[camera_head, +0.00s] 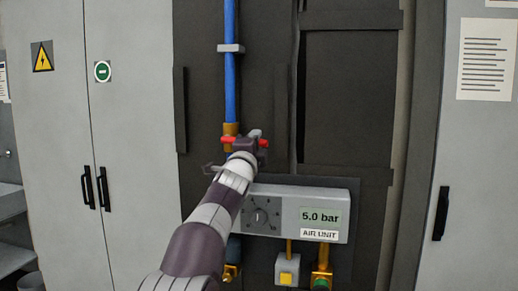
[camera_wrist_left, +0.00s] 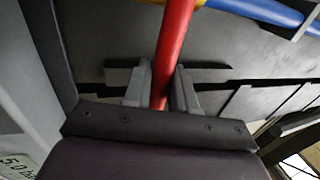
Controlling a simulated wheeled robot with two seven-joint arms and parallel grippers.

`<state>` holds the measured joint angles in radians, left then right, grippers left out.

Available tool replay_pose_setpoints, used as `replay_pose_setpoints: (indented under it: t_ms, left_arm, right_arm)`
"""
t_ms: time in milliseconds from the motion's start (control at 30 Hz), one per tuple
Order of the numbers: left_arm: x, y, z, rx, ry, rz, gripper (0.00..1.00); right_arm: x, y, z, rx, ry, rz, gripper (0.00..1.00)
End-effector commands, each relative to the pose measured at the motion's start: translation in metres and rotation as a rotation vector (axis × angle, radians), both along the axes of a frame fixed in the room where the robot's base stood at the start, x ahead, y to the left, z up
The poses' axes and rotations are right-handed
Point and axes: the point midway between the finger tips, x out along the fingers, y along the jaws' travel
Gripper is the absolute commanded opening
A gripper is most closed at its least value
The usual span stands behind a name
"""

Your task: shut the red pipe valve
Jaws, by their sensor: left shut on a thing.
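The red valve handle (camera_head: 229,140) sits on a brass fitting (camera_head: 231,129) at the lower end of a vertical blue pipe (camera_head: 230,80). In the head view the handle runs sideways across the pipe line, with its middle hidden behind my left gripper (camera_head: 250,137). In the left wrist view the red handle (camera_wrist_left: 173,45) passes between the two fingers of my left gripper (camera_wrist_left: 160,88), which is shut on it. The blue pipe (camera_wrist_left: 262,10) shows at the top right there. My right gripper is in neither view.
Below the valve is a grey air unit (camera_head: 290,212) reading 5.0 bar, with a dial. A yellow button box (camera_head: 287,269) and brass fittings hang under it. Grey cabinets with black handles stand left (camera_head: 130,130) and right (camera_head: 480,150).

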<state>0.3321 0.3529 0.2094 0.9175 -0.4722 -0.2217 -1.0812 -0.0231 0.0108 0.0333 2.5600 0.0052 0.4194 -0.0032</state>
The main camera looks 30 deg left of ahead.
Motion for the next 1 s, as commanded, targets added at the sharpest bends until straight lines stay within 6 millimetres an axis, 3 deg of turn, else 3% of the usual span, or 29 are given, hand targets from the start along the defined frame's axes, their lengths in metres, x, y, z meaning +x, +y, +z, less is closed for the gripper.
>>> replay_pose_setpoints:
  t_ms: [633, 667, 700, 1000]
  left_arm:
    - [-0.0004, 0.0026, 0.0036, -0.045, -0.010, 0.000, 0.00]
    - [-0.0004, 0.0026, 0.0036, -0.044, -0.010, 0.000, 0.35]
    - [-0.0004, 0.0025, 0.0036, -0.044, -0.010, 0.000, 0.44]
    - [-0.0015, 0.0019, 0.0022, -0.042, -0.010, 0.001, 0.44]
  right_arm:
    - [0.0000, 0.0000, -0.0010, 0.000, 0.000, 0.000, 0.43]
    - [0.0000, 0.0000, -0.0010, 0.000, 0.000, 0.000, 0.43]
    - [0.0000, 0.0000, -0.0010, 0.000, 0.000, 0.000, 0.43]
    - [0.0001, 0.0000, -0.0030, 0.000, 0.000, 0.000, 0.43]
